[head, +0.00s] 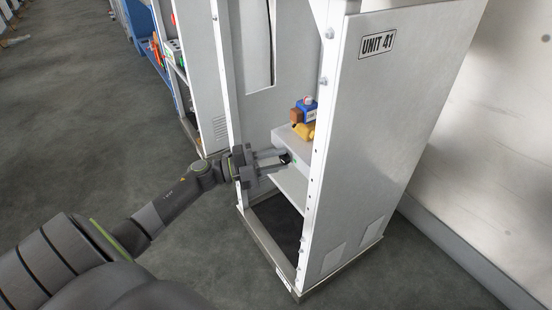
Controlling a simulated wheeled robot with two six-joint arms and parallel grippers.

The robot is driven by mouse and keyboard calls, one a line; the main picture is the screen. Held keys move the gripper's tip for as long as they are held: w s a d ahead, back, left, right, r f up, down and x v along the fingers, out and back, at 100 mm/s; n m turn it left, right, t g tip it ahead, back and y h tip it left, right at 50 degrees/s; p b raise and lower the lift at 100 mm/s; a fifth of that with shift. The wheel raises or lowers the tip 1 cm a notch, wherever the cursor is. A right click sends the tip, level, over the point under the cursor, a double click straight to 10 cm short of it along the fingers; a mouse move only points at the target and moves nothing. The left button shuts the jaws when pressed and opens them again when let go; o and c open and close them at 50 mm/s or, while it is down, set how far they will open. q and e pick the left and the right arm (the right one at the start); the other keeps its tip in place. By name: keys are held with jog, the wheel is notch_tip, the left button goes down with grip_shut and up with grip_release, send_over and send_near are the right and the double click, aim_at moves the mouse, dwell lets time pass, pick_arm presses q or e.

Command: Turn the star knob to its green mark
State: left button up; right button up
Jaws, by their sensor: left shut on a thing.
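My left gripper (274,163) reaches in from the left to the open front of the white dispenser frame (380,130) marked UNIT 41. It is shut on a small dark thing (286,158) at the front of the light grey box (290,141) inside the frame. The dark thing is at the place of a knob, but its star shape cannot be made out. A small bit of green shows just beside it. I cannot tell how the knob is turned. My right gripper is not in view.
Blue, orange and yellow items (304,116) sit on top of the grey box. The frame's front post (316,150) stands close to the right of my gripper. More frames (176,60) stand at the back left.

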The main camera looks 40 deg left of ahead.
pick_arm(q)
jog(key=shift+m+g, duration=0.3)
jog(key=shift+m, duration=0.2)
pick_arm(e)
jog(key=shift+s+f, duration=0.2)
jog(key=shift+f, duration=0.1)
pick_arm(q)
jog(key=o, duration=1)
jog(key=shift+c, duration=0.2)
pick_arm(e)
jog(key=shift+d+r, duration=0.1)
pick_arm(q)
jog(key=shift+s+a, duration=0.1)
jog(key=shift+s, duration=0.05)
jog(key=v, duration=1.7)
jog(key=shift+p, duration=0.3)
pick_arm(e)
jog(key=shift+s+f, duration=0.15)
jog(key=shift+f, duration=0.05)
pick_arm(q)
jog(key=shift+s+f, duration=0.1)
